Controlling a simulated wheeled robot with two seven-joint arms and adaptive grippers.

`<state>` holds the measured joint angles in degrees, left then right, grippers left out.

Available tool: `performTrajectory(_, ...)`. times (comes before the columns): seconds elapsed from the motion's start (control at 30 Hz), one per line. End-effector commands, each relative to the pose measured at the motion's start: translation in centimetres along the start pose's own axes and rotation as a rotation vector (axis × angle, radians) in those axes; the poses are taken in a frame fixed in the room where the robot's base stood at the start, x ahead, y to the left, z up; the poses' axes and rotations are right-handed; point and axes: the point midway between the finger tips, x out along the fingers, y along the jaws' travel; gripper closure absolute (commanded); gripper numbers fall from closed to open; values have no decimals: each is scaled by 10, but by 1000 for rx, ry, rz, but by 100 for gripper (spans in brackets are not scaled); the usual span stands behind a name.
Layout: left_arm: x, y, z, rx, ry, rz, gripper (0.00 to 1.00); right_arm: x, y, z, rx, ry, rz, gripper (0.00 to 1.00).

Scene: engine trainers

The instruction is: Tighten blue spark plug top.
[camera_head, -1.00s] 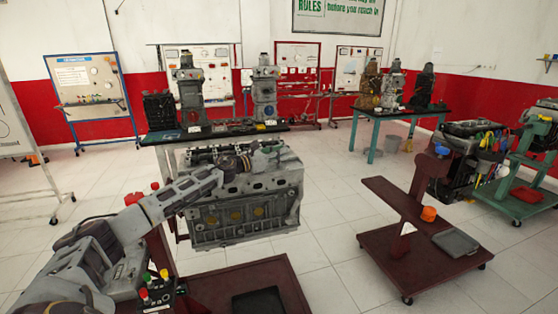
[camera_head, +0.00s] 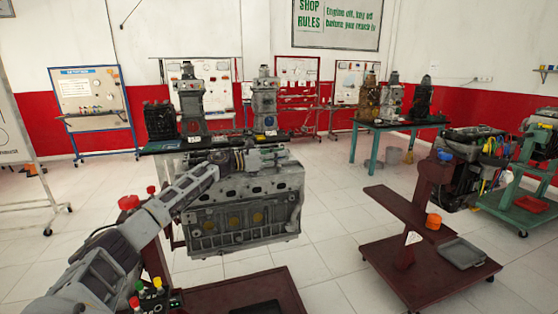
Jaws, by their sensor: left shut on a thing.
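A grey engine block (camera_head: 243,212) stands on a dark red stand in the middle of the head view. My left arm comes in from the lower left, and my left gripper (camera_head: 256,158) is at the top of the block, near its far edge. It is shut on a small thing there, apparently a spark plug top. The fingers hide most of that thing, and I cannot make out its blue colour. I cannot tell how far it is screwed in. My right gripper is not in view.
A dark red wheeled stand (camera_head: 395,195) with an orange cup (camera_head: 433,221) and grey tray (camera_head: 461,253) is at the right. A dark table (camera_head: 170,146) with engine models stands behind the block. A teal table (camera_head: 352,149) is farther back. Floor between block and right stand is clear.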

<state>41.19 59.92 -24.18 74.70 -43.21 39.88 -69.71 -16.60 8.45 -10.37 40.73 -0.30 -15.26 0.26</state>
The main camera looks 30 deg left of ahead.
Motion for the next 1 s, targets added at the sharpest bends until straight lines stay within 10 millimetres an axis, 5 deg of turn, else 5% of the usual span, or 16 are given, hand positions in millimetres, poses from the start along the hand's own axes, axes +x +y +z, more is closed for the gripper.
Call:
performTrajectory(0.5,0,0,0,1,0,-9,100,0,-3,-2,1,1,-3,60)
performTrajectory(0.53,0,0,0,0,0,-9,76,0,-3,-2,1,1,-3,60)
performTrajectory(0.7,0,0,0,0,0,-8,57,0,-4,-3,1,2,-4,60)
performTrajectory(1.0,0,0,0,0,0,-8,57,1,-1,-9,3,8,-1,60)
